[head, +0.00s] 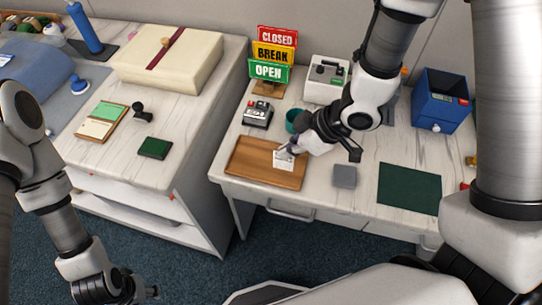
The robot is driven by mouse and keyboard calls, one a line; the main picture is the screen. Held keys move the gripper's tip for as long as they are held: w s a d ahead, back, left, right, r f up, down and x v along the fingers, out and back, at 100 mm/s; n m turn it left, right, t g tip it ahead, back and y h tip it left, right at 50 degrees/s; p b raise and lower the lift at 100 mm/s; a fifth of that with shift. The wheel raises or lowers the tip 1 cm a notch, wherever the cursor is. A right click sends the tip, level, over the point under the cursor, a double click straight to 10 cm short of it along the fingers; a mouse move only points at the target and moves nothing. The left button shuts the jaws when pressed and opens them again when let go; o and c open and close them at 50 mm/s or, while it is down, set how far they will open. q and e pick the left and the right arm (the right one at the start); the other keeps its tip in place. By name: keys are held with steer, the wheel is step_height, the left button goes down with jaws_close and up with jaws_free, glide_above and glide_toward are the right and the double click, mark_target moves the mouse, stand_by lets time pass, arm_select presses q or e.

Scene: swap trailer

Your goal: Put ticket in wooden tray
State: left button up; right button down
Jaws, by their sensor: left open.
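The ticket (284,161), a small white slip with dark print, is at the right part of the wooden tray (247,165) on the right-hand desk. I cannot tell whether it rests on the tray or is slightly above it. My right gripper (289,149) is right at the ticket's upper edge, over the tray's back right side. Its fingers are dark and small, and I cannot tell whether they grip the ticket. My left gripper (150,292) is open and empty, low at the front left over the blue carpet, away from both desks.
A teal cup (296,121) and a stapler-like device (257,113) stand behind the tray. A grey pad (344,176) and a green mat (409,186) lie to its right. The sign stack (270,72) and a blue box (440,100) stand farther back. A gap separates the desks.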

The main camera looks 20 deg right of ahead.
steer(key=w+f, duration=0.1)
steer(key=w, duration=0.1)
steer(key=w+a+f, duration=0.1)
steer(key=w+a+f+p, duration=0.1)
steer(key=w+f, duration=0.1)
steer(key=shift+w+a, duration=0.15)
steer(key=shift+w, duration=0.15)
arm_select(q)
steer(key=shift+w+f, duration=0.1)
steer(key=shift+f, duration=0.2)
arm_select(e)
steer(key=shift+w, duration=0.15)
steer(key=shift+f, duration=0.15)
steer(key=c, duration=1.3)
jaws_free()
